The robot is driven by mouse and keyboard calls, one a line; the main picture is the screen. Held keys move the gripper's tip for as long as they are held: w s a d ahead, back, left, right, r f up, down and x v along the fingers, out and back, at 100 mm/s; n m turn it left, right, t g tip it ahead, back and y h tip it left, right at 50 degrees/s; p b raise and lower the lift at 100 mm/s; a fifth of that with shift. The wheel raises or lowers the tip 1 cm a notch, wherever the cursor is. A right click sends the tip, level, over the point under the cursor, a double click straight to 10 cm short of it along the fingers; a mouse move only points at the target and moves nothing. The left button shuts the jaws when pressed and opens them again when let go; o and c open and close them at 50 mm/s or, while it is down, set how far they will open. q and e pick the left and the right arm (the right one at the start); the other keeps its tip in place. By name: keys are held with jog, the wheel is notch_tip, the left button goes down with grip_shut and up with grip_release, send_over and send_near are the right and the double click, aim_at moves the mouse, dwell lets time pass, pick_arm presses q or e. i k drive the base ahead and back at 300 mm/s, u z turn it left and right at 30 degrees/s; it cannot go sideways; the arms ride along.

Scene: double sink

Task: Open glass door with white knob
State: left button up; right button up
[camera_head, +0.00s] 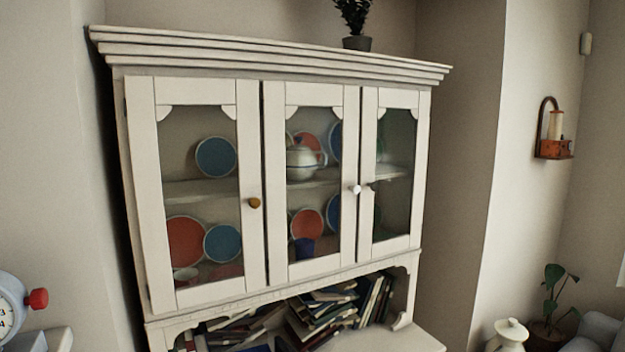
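A cream cabinet (255,285) with three glass doors side by side fills the middle of the head view. The middle glass door (272,220) carries a round white knob (356,190) on its right side and looks shut. The left glass door (145,200) has a brown-gold knob (254,203) on its right side. The right glass door (367,150) has a small dark knob (374,186) on its left side. Both of these doors also look shut. Neither of my grippers is in view.
Plates and a white teapot (303,160) show behind the glass. Books (325,305) lie on the open shelf below the doors. A dial device with a red knob (38,298) stands at the lower left. A potted plant (357,43) is on top.

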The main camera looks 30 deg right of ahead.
aim_at(280, 100)
jog(key=u, duration=0.25)
jog(key=k, duration=0.35)
jog(key=z, duration=1.1)
jog(key=i, duration=0.7)
jog(key=u, duration=0.05)
